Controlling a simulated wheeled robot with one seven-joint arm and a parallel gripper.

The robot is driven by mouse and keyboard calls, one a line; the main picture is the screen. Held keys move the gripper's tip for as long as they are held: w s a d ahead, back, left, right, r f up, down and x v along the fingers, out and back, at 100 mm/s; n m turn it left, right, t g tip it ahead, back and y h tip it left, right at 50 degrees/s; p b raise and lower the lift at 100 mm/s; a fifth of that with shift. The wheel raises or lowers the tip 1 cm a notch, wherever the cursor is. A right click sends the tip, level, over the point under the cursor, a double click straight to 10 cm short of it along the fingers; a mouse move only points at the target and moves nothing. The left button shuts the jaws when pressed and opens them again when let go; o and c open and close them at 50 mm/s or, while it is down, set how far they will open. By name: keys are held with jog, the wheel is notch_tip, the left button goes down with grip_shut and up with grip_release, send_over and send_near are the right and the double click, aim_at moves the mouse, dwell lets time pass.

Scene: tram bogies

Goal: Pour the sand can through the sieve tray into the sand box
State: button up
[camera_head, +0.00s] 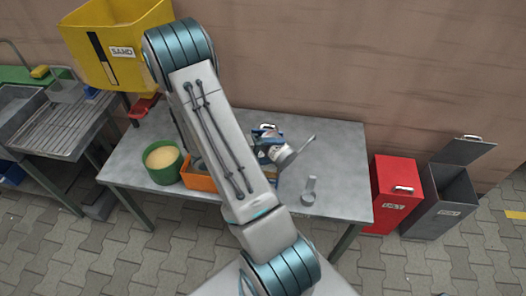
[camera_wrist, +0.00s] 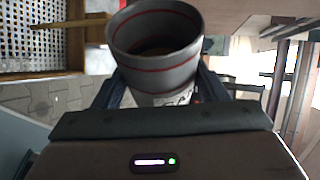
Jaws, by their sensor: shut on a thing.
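My gripper (camera_head: 268,146) is shut on a grey can (camera_wrist: 157,57) with red bands, and the wrist view shows the can between the fingers with its open mouth facing the camera. Something brownish shows inside its mouth. In the head view the can (camera_head: 283,155) is a small pale cylinder beside the blue gripper parts, above the table. A yellow box (camera_head: 118,45) with a sand label is at the upper left, partly behind my arm. A mesh in a wooden frame (camera_wrist: 50,23), which looks like the sieve tray, is at the wrist view's upper left; I cannot place it in the head view.
A green tub (camera_head: 163,164) with pale contents and an orange bin (camera_head: 199,178) stand on the grey table (camera_head: 340,165). A red bin (camera_head: 396,195) and an open dark bin (camera_head: 443,203) stand right.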

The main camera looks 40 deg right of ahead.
aim_at(281, 167)
jog(key=shift+s+f+m+t+b, duration=0.15)
jog(key=shift+f+m+b, duration=0.1)
jog(key=shift+f+b, duration=0.25)
jog(key=shift+s+f+m+t+b, duration=0.15)
jog(key=shift+f+m+b, duration=0.15)
jog(key=shift+b, duration=0.2)
jog(key=s+b, duration=0.1)
jog(key=s+m+b, duration=0.1)
jog(key=shift+f+t+b, duration=0.2)
jog(key=shift+t+b, duration=0.1)
jog(key=shift+a+r, duration=0.15)
jog(key=shift+r, duration=0.15)
jog(key=shift+w+a, duration=0.1)
jog(key=shift+w, duration=0.1)
jog(key=shift+f+t, duration=0.2)
jog(key=shift+t, duration=0.1)
jog(key=shift+s+d+f+m+y+b, duration=0.3)
jog(key=shift+f+m+y+b, duration=0.1)
jog(key=shift+b, duration=0.1)
jog(key=shift+a+f+m+t+b, duration=0.1)
jog(key=shift+f+m+t+b, duration=0.45)
jog(key=shift+b, duration=0.4)
jog(key=shift+r+m+t+b, duration=0.35)
jog(key=shift+m+t+b, duration=0.25)
jog(key=shift+t+b, duration=0.05)
jog(key=shift+s+r+m+t+b, duration=0.1)
jog(key=shift+s+m+t+b, duration=0.15)
jog(key=shift+m+t+b, duration=0.5)
jog(key=shift+s+b, duration=0.1)
jog(key=shift+b, duration=1.05)
